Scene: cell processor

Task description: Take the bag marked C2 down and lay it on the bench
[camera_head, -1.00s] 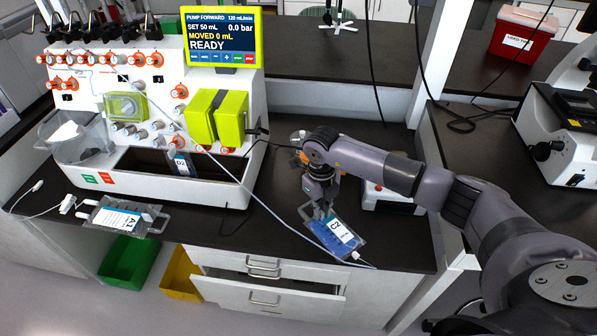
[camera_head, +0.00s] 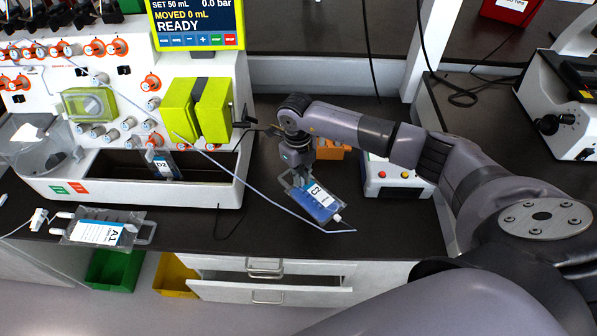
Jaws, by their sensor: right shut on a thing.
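The C2 bag (camera_head: 322,205) is a clear pouch with blue contents and a white-and-blue label. It is over the bench (camera_head: 385,238), near the front edge, with its lower end toward the lower right. My right gripper (camera_head: 297,172) is shut on its upper end. I cannot tell whether the bag touches the bench or hangs just above it. A thin pale tube runs from the machine to near the bag's lower end. My left gripper is not in view.
The cell processor (camera_head: 225,190) stands at the left with a D2 bag (camera_head: 163,166) in its recess. An A1 bag (camera_head: 100,232) lies at the bench's front left. A white button box (camera_head: 398,182) and an orange object (camera_head: 330,150) stand behind. A drawer (camera_head: 265,280) below is partly open.

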